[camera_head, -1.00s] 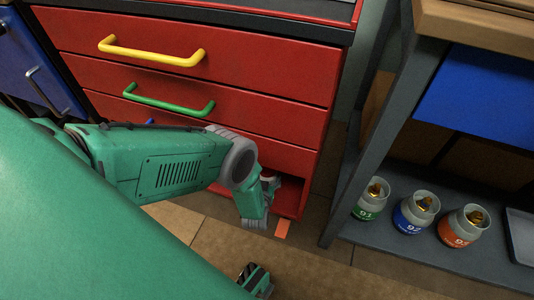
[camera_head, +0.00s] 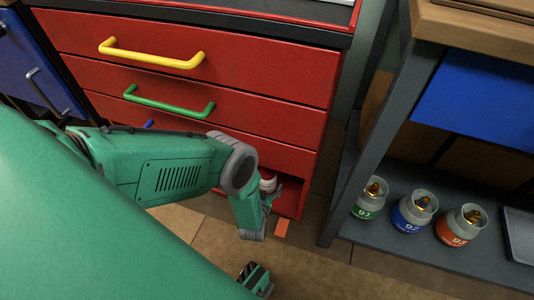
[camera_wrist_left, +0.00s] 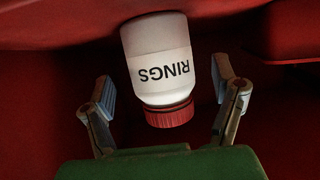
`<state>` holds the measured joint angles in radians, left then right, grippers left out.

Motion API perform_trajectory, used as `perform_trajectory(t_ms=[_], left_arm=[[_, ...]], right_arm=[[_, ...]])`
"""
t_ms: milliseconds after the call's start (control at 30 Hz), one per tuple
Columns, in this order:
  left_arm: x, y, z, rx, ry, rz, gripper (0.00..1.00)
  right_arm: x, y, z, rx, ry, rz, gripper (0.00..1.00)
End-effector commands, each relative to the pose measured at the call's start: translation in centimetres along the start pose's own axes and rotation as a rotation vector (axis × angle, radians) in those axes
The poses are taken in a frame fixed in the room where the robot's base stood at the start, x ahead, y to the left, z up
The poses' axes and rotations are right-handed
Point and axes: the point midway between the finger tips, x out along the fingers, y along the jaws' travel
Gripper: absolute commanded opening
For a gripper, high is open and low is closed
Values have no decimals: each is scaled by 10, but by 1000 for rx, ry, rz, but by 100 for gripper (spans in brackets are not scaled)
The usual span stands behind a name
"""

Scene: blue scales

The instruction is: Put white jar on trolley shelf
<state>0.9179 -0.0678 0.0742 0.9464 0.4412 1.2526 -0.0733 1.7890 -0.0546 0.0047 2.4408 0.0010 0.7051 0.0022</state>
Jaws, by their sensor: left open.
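The white jar (camera_wrist_left: 158,60) has a red lid and a label reading "RINGS", upside down in the left wrist view. It lies in the dark red opening at the bottom of the drawer cabinet. A small part of it shows in the head view (camera_head: 268,184), behind my gripper. My left gripper (camera_head: 260,218) is at this opening. In the left wrist view its open fingers (camera_wrist_left: 161,80) stand on either side of the jar, with visible gaps. The grey lower shelf (camera_head: 385,236) of the stand at the right holds several labelled jars.
The red cabinet (camera_head: 205,90) has a yellow handle (camera_head: 152,55) and a green handle (camera_head: 168,102). The stand's leg (camera_head: 375,150) separates cabinet and shelf.

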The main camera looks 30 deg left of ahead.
Motion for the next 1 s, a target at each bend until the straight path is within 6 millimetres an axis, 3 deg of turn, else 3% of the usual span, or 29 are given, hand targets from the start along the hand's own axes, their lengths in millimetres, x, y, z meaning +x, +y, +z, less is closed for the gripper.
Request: perform_trajectory(t_ms=[33,200,400,1000], left_arm=[[-15,1,-3,1,-5,1,80],[-51,0,-2,0,-5,0,80],[-76,1,-1,0,-3,0,80],[-82,0,0,-1,-1,0,80]], right_arm=[[-11,0,-1,0,0,0,0],[-26,0,-2,0,0,0,0],[-35,0,-2,0,0,0,0],[-36,0,-2,0,0,0,0]])
